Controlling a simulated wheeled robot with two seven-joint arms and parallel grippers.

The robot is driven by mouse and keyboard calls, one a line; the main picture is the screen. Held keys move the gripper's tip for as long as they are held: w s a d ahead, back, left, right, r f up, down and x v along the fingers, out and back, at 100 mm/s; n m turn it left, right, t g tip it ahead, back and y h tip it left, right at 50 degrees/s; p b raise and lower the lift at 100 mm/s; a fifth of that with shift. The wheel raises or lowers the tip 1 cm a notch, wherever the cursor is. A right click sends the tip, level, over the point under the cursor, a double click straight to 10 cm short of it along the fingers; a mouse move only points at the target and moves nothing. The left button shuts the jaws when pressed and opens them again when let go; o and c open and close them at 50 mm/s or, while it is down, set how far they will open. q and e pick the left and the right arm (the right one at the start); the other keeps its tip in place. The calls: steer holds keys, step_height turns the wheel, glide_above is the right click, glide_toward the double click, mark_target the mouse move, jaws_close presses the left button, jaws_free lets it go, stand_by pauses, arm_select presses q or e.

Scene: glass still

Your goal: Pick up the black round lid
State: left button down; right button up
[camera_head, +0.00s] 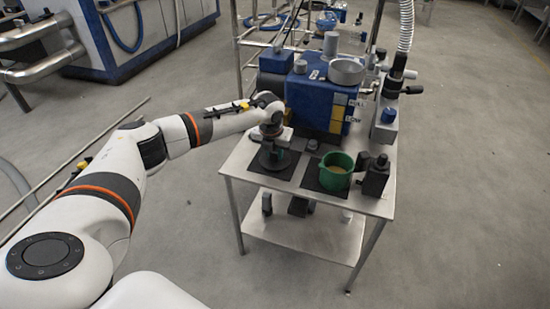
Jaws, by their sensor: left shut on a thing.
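The black round lid (273,159) is at the front left of the metal table, over a dark square mat (257,166). My left arm reaches in from the left, and my left gripper (274,146) points down at the lid's middle, shut on it. The gripper hides the lid's top centre. I cannot tell whether the lid rests on the mat or is slightly above it. My right gripper is not in view.
A green pot (336,171) stands on a second dark mat (313,177) to the right. A black device (375,176) stands beside it. A blue machine (312,103) with a metal bowl (346,71) stands behind. The table's front edge (290,189) is close to the mats.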

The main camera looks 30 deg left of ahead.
arm_select(q)
steer(key=shift+r, duration=0.2)
steer(key=shift+r+p, duration=0.75)
steer(key=shift+r, duration=0.15)
